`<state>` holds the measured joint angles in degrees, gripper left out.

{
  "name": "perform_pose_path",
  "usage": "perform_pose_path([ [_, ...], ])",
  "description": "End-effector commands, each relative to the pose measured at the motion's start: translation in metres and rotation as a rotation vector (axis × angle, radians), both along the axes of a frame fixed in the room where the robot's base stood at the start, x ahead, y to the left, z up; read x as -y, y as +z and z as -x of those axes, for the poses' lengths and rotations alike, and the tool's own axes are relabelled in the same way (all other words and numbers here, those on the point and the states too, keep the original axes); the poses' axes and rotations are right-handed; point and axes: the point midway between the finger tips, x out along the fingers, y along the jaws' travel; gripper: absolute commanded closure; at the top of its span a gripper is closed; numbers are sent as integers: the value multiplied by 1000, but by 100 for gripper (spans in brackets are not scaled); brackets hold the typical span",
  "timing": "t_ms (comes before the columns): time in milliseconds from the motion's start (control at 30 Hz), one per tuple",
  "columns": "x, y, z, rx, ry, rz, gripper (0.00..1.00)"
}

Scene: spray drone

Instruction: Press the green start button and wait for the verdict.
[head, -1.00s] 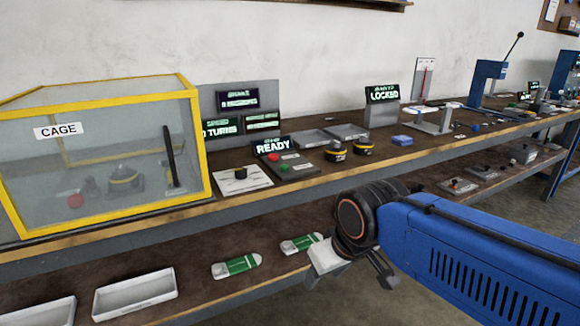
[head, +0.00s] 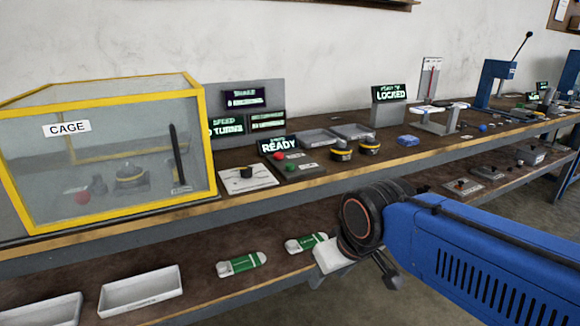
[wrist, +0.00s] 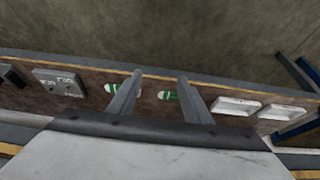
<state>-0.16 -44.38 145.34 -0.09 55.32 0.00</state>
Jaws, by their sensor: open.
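The green start button (head: 288,167) sits on a small dark panel on the upper bench, beside a red button (head: 279,156). A display reading READY (head: 278,145) stands just behind them. My gripper (wrist: 159,78) is open and empty in the wrist view, its two fingers apart over the lower shelf. In the head view my gripper hangs in front of the bench, lower than the benchtop and to the right of the button, apart from it. Its fingertips are hard to make out there.
A clear yellow-framed cage (head: 66,128) stands left of the button panel. A white plate with a black knob (head: 246,173) lies between them. Black-and-yellow round parts (head: 341,150) stand right of the panel. White trays (head: 139,291) and green-white items (head: 241,263) lie on the lower shelf.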

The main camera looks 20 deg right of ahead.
Motion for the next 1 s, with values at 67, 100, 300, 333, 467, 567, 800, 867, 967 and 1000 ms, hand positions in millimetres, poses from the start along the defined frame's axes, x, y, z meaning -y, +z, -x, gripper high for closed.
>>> perform_pose_path([
  [67, 0, 0, 0, 0, 0, 0, 74],
  [100, 0, 0, 0, 0, 0, 0, 83],
  [300, 0, 0, 0, 0, 0, 0, 100],
  [333, 0, 0, 0, 0, 0, 0, 100],
  [467, 0, 0, 0, 0, 0, 0, 100],
  [567, 0, 0, 0, 0, 0, 0, 100],
  [800, 0, 0, 0, 0, 0, 0, 100],
  [867, 0, 0, 0, 0, 0, 0, 100],
  [967, 0, 0, 0, 0, 0, 0, 100],
  [1000, 0, 0, 0, 0, 0, 0, 100],
])
